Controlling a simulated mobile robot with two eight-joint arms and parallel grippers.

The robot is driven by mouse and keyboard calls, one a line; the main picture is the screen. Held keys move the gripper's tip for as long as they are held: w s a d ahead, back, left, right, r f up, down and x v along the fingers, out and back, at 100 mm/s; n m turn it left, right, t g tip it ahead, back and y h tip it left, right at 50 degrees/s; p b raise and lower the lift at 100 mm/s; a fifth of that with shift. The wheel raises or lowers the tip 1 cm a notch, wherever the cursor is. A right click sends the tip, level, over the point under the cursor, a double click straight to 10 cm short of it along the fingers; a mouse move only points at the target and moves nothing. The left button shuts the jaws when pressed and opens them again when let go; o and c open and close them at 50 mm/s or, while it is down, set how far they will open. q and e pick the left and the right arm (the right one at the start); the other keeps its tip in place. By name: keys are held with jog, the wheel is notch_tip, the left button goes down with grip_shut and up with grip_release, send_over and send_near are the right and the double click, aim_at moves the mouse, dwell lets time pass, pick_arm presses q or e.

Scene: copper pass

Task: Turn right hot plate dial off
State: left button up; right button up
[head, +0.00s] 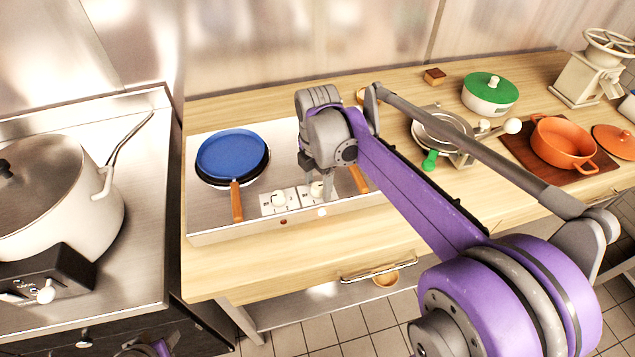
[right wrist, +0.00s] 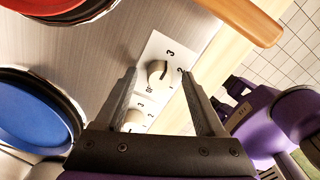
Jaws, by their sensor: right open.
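The hot plate (head: 215,228) is a metal slab with two white round dials on its front. The left dial (head: 279,199) is clear in the head view. The right dial (head: 317,188) is partly covered there by my right gripper (head: 322,178). In the right wrist view the right dial (right wrist: 157,72) lies between the fingertips of my open right gripper (right wrist: 160,73), with numbers printed around it. Contact with the fingers cannot be told, nor can the dial's exact setting. The left dial (right wrist: 133,117) shows behind it. Only a sliver of my left arm shows at the bottom of the head view.
A blue pan (head: 232,154) sits on the hot plate's left side; its wooden handle points forward. A red pan (right wrist: 45,5) sits on the right side, its wooden handle (right wrist: 240,20) close to my right fingers. A white pot (head: 55,205) stands left. A green-lidded pot (head: 490,93) stands right.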

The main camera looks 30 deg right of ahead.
grip_shut()
dwell(0.3)
